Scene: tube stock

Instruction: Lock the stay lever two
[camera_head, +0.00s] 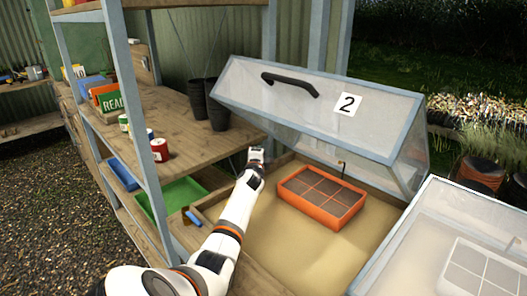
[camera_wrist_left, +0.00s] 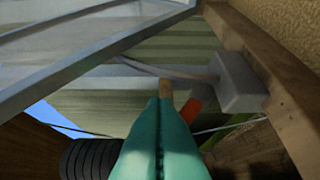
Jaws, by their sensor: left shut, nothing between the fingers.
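The lid (camera_head: 322,112) marked 2, with a black handle, stands tilted open over a wooden cold frame. My left gripper (camera_head: 254,156) is at the frame's left rear corner, by the shelf's edge. In the left wrist view its teal fingers (camera_wrist_left: 161,110) are shut together and empty. Just right of the fingertips is a small red-orange piece (camera_wrist_left: 192,111), which looks like the stay lever. A grey block (camera_wrist_left: 237,84) on the wooden wall with a thin rod is beside it. I cannot tell whether the fingers touch the red piece. In the head view the lever is hidden.
An orange tray (camera_head: 322,213) stands on sand in the frame. A second, closed lid (camera_head: 420,235) is at the right. Shelves at left hold dark pots (camera_head: 218,112), tins and a green tray (camera_head: 172,197). The lid's edge (camera_wrist_left: 90,75) crosses the left wrist view.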

